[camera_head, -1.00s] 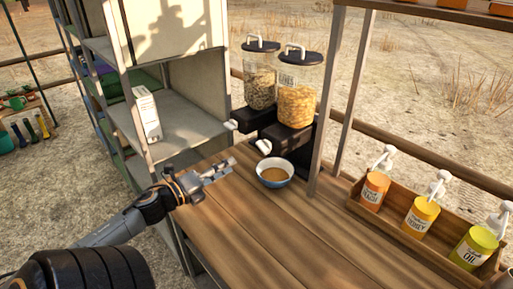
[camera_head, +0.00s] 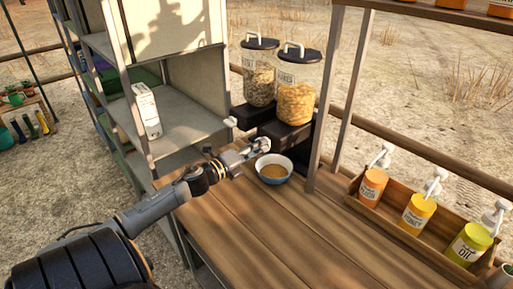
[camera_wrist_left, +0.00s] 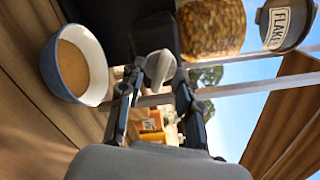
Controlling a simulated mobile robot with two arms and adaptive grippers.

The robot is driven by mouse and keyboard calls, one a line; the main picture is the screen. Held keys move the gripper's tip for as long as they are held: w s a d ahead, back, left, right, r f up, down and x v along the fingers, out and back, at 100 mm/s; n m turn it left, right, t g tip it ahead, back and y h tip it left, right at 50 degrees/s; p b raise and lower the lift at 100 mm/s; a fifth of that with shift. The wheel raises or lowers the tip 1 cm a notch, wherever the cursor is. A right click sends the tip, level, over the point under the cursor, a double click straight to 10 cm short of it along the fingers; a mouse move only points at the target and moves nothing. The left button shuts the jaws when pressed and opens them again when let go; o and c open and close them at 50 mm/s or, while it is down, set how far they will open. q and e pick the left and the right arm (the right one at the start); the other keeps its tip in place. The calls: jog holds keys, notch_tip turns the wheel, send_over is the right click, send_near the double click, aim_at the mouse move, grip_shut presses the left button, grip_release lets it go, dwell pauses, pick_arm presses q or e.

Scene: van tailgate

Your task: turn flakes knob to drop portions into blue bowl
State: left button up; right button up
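The flakes dispenser (camera_head: 297,95) is a clear jar of orange flakes with a dark lid and black base, labelled FLAKES in the left wrist view (camera_wrist_left: 214,30). Its pale knob (camera_wrist_left: 160,68) is at the front of the base. The blue bowl (camera_head: 273,178) stands below on the wooden counter, with brown contents; it also shows in the left wrist view (camera_wrist_left: 95,68). My left gripper (camera_head: 256,149) is at the knob. Its fingers (camera_wrist_left: 157,80) are apart, one on each side of the knob, with no clear contact seen. My right gripper is not in view.
A second dispenser (camera_head: 259,75) stands to the left of the flakes. A metal shelf unit (camera_head: 178,118) with a white carton (camera_head: 146,111) is at left. A wooden crate (camera_head: 402,236) of pump bottles stands at right. The counter's middle (camera_head: 270,235) is clear.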

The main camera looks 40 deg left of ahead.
pick_arm(q)
grip_shut()
jog(key=n+p, duration=0.3)
jog(key=n, duration=0.2)
jog(key=shift+p, duration=0.35)
grip_release()
